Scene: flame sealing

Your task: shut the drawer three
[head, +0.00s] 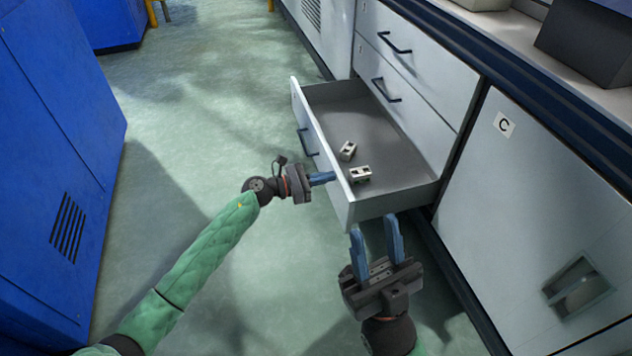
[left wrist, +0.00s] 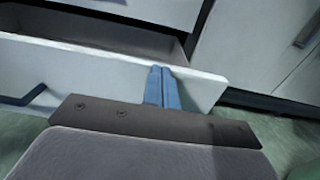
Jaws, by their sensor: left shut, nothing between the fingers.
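The bottom drawer (head: 390,203) of the grey cabinet stands pulled far out, with its dark handle (head: 307,143) on the front panel. Two small pale blocks (head: 360,174) lie inside it. My left gripper (head: 333,177) is shut and empty, its blue fingertips at the drawer front, below and right of the handle. In the left wrist view the closed fingers (left wrist: 162,88) overlap the drawer front (left wrist: 100,72); whether they touch it I cannot tell. My right gripper (head: 375,234) is open and empty, its fingers pointing up just in front of the drawer's near side.
Two shut drawers (head: 420,65) sit above the open one. A cabinet door marked C (head: 540,180) is to the right. Blue cabinets (head: 60,150) stand on the left. The green floor (head: 200,100) between is clear.

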